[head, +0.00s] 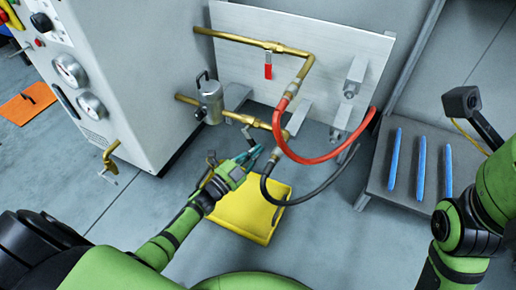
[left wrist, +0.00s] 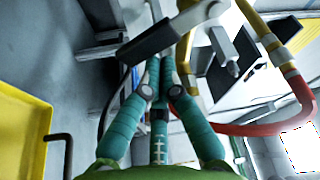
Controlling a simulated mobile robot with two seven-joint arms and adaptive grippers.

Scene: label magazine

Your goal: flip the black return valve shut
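The black return valve's handle (head: 247,132) sits on the lower brass pipe (head: 228,115), near the black hose. In the left wrist view the dark handle (left wrist: 146,41) hangs from a pale stem and crosses close to my fingertips. My left gripper (head: 256,156) is just below the handle in the head view. Its teal fingers (left wrist: 160,75) look parted in the head view, with nothing held between them. Whether a finger touches the handle cannot be told. My right gripper is not in view.
A red-handled valve (head: 267,71) is on the upper brass pipe. Red (head: 326,159) and black (head: 284,200) hoses loop close to my left gripper's right. A metal canister (head: 210,101) stands left of it. A yellow tray (head: 233,221) lies below; a shelf with blue bars (head: 421,168) is right.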

